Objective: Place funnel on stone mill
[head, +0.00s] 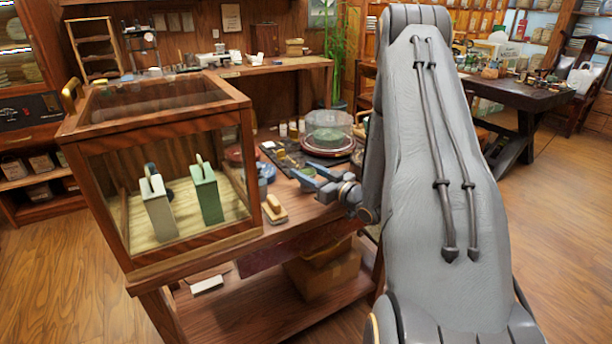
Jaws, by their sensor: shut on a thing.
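My gripper (308,178) is in the head view, low over the right part of the wooden workbench (285,232), reaching left from behind my arm. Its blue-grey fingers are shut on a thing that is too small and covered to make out. I cannot pick out the funnel with certainty. A round piece with a green top and a clear cover (328,140) stands on a reddish round base behind the gripper. I cannot tell whether it is the stone mill. My arm hides the bench's right end.
A wood-framed glass case (185,248) with two handled blocks fills the bench's left side. A wooden-handled brush-like tool (274,208) lies right of it. A dark tray (283,160) with small items lies behind the gripper. Boxes (325,275) sit on the lower shelf.

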